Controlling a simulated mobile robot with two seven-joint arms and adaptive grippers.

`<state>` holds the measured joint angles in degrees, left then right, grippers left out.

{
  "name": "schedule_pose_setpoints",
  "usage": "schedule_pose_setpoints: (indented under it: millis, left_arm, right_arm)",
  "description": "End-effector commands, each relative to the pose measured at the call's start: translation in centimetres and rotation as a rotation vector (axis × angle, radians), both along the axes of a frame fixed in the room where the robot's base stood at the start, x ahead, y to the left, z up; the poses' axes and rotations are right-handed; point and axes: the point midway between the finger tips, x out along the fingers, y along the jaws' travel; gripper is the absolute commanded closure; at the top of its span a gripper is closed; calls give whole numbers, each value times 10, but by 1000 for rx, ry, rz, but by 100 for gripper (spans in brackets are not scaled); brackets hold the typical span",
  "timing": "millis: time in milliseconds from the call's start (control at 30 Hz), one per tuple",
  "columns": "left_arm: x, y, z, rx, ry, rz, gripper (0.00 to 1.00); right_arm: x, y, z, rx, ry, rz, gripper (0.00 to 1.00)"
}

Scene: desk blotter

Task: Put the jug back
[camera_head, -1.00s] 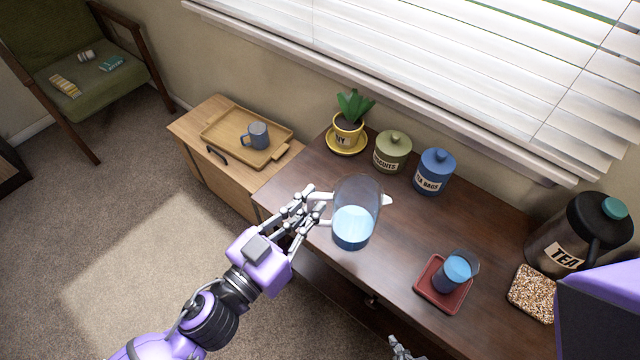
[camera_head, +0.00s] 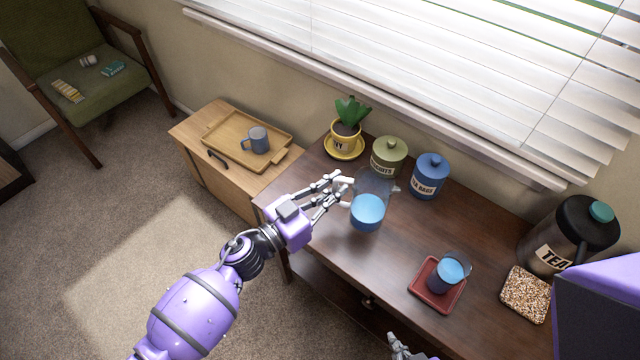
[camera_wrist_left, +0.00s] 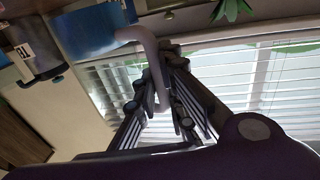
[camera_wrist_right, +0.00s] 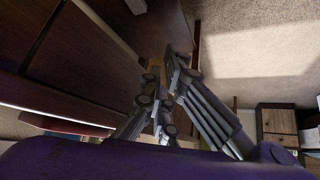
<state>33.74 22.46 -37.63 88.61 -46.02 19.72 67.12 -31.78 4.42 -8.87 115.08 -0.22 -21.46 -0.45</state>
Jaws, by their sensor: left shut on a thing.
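The clear jug (camera_head: 367,212) holds blue liquid and is over the left part of the dark desk. Its base sits toward the camera and its upper part is faint against the desk. My left gripper (camera_head: 340,193) is shut on the jug's handle, on the jug's left side. The pale handle (camera_wrist_left: 152,60) shows between the fingers in the left wrist view. I cannot tell whether the jug touches the desk. My right gripper (camera_head: 400,350) is at the bottom edge of the head view, low by the desk front; its fingers (camera_wrist_right: 165,85) look close together, opening unclear.
A glass with blue liquid (camera_head: 447,274) stands on a red square tray (camera_head: 424,298). A speckled square mat (camera_head: 526,294) lies near the tea flask (camera_head: 560,240). A potted plant (camera_head: 346,128), green canister (camera_head: 388,156) and blue canister (camera_head: 428,177) line the back. A mug (camera_head: 256,140) is on a wooden tray (camera_head: 222,128).

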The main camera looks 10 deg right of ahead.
Motion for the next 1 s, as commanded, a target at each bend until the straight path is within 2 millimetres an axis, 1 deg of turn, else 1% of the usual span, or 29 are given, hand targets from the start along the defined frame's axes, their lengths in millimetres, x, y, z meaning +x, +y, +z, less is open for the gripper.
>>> schedule_pose_setpoints:
  millis: [33, 67, 267, 367, 500, 567, 800, 933, 967, 1000]
  left_arm:
    - [5, -4, -8, -5, 2, -1, 100]
    - [7, -5, -11, -4, 1, -1, 100]
    - [15, -9, -18, -4, -3, -1, 100]
    - [20, -12, -26, -5, -1, -1, 100]
    - [19, -11, -48, -6, 3, 1, 100]
    - [19, -11, -54, -4, 0, 0, 100]
    - [19, -11, -52, -3, -5, -1, 100]
    - [19, -10, -56, -3, -4, -1, 100]
    - [19, -10, -57, 0, -4, -1, 88]
    - [19, -10, -56, 0, -4, -1, 83]
  right_arm:
    - [-3, 0, -6, -1, 9, 1, 100]
    - [-4, 0, -7, -1, 11, 0, 100]
    - [-3, -1, -8, -3, 9, 1, 100]
    - [-3, -1, -10, -3, 9, 1, 100]
    - [-4, 0, -15, -3, 10, 1, 100]
    - [-3, 0, -16, -4, 9, 2, 100]
    - [-2, 0, -15, -4, 8, 2, 100]
    - [-4, 0, -18, -4, 11, 2, 100]
    - [-3, 0, -18, -4, 11, 2, 100]
    - [-3, 0, -18, -4, 11, 2, 100]
